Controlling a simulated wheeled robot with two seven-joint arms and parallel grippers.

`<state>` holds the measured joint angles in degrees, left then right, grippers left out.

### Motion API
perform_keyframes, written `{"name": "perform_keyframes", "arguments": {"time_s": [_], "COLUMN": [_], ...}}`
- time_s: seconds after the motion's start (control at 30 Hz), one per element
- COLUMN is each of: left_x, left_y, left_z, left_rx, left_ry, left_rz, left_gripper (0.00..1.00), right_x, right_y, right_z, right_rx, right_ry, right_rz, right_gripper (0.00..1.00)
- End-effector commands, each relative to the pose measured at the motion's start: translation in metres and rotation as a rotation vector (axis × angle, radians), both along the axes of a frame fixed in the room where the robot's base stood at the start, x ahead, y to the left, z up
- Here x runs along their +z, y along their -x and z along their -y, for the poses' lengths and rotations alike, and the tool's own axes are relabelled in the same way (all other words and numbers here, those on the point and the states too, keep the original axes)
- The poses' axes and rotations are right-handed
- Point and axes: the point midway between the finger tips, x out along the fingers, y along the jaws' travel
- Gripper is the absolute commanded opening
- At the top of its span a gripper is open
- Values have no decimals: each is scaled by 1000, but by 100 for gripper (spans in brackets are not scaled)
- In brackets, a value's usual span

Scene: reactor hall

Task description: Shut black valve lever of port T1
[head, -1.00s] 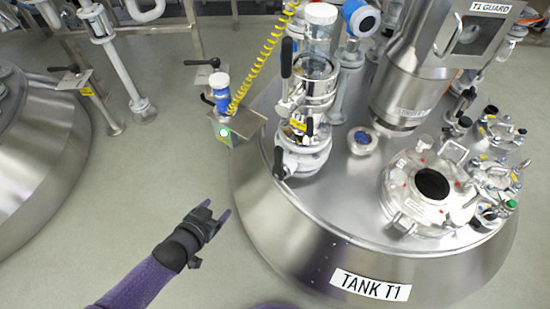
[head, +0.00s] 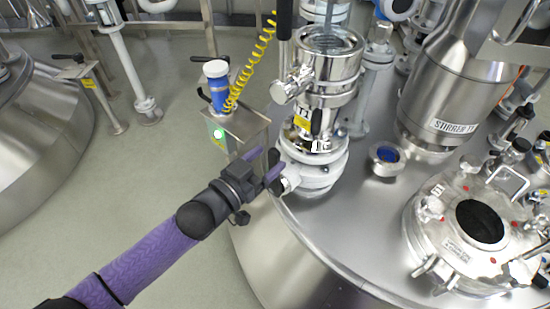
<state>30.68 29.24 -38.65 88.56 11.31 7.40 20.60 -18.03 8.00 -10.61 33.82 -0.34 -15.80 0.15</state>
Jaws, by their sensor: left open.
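A steel and glass port assembly (head: 325,75) stands on the tank. Another black lever (head: 284,20) stands upright higher on the assembly, and a short black handle (head: 316,122) sits beside a yellow label (head: 301,122) too small to read. My right gripper is not in view.
The stirrer housing (head: 450,85) and a round hatch (head: 480,220) lie to the right.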

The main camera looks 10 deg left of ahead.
Motion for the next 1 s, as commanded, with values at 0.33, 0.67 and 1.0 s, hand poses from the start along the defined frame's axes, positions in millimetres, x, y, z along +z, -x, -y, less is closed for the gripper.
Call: {"name": "perform_keyframes", "arguments": {"time_s": [0.33,0.67,1.0], "left_x": [0,0,0], "left_y": [-23,-23,-23], "left_z": [16,16,16], "left_rx": [1,1,1], "left_ry": [-1,-1,-2], "left_rz": [-2,0,-1], "left_gripper": [71,32,0], "right_x": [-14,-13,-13], "right_y": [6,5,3], "right_z": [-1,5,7], "right_rx": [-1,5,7], "right_ry": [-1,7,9], "right_rz": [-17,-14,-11], "right_gripper": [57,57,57]}}
